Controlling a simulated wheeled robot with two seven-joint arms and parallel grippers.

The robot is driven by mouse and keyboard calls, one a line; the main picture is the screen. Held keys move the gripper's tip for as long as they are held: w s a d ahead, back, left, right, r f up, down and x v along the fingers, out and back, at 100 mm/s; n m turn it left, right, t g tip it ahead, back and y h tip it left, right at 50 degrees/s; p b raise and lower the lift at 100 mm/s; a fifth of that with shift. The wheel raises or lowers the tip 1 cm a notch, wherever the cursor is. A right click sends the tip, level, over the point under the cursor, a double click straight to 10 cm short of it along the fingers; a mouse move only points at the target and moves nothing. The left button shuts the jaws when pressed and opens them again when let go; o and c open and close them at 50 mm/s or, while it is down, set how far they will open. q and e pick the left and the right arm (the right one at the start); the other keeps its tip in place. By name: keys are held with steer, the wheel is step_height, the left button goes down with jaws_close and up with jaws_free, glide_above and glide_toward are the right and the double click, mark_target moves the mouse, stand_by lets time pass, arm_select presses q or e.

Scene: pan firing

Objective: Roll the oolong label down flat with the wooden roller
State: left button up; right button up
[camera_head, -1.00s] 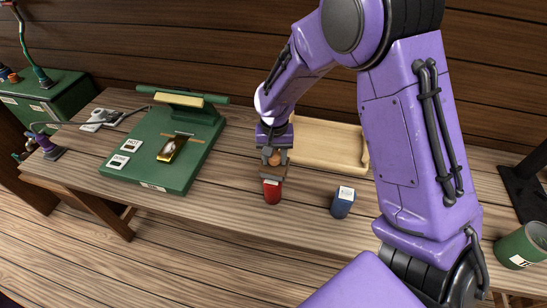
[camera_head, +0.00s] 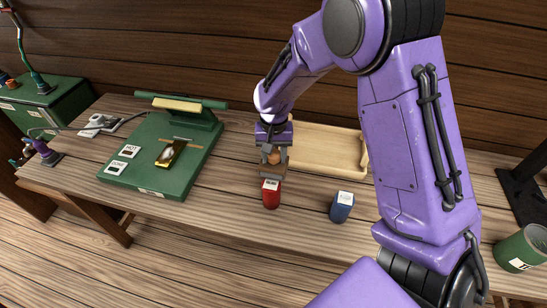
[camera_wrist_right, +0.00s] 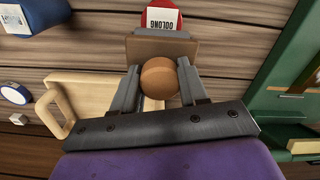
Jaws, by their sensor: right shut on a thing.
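My right gripper (camera_head: 272,160) is shut on the wooden roller. The roller's round knob (camera_wrist_right: 160,78) sits between the fingers in the right wrist view, with a brown block (camera_wrist_right: 160,48) beyond it. The red tin (camera_head: 271,199) stands on the table just in front of the gripper. The white oolong label (camera_head: 271,185) is on the tin's upper part; its lettering shows in the right wrist view (camera_wrist_right: 163,19). The block's edge borders the label there; I cannot tell whether they touch. My left gripper is not in view.
A blue tin (camera_head: 341,210) with a white label stands right of the red tin. A pale wooden tray (camera_head: 325,145) lies behind the gripper. A green press (camera_head: 150,180) with a gold piece (camera_head: 171,153) is at the left. A green tin (camera_head: 520,250) is at far right.

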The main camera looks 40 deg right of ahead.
steer(key=shift+r, duration=2.85)
steer(key=shift+a, duration=0.1)
